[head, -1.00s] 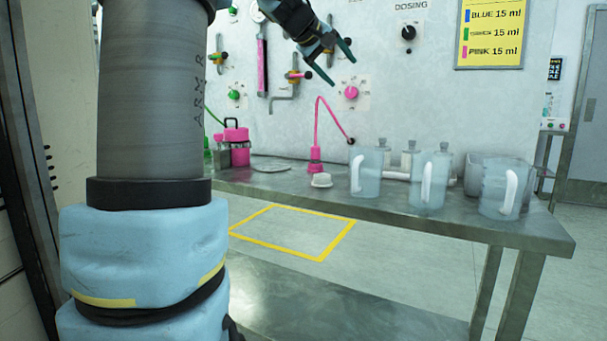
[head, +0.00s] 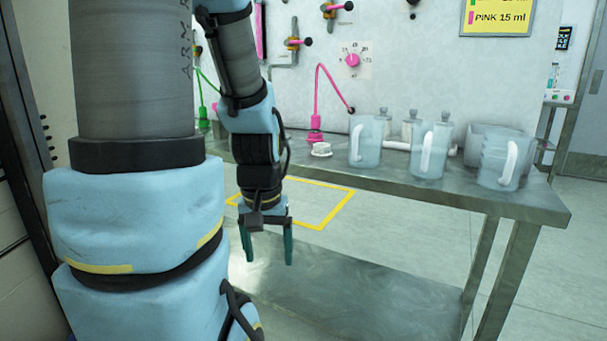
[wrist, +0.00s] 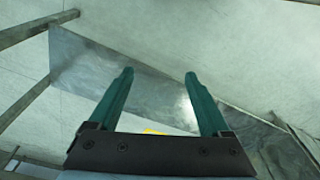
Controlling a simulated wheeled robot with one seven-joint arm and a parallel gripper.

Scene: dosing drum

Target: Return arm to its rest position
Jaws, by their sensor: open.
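My gripper (head: 267,250) hangs pointing down in the head view, in front of the metal bench. Its two green fingers are apart with nothing between them. In the wrist view my gripper (wrist: 158,90) also shows open and empty, with a metal surface and pale floor beyond the fingers. My forearm runs down from the top of the head view and hides part of the bench's left side.
The metal bench (head: 440,194) holds several clear jugs (head: 432,150), a white cap (head: 321,150) and a pink nozzle (head: 315,128). A pink dial (head: 352,60) is on the wall. A yellow floor outline (head: 335,208) lies partly behind my gripper.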

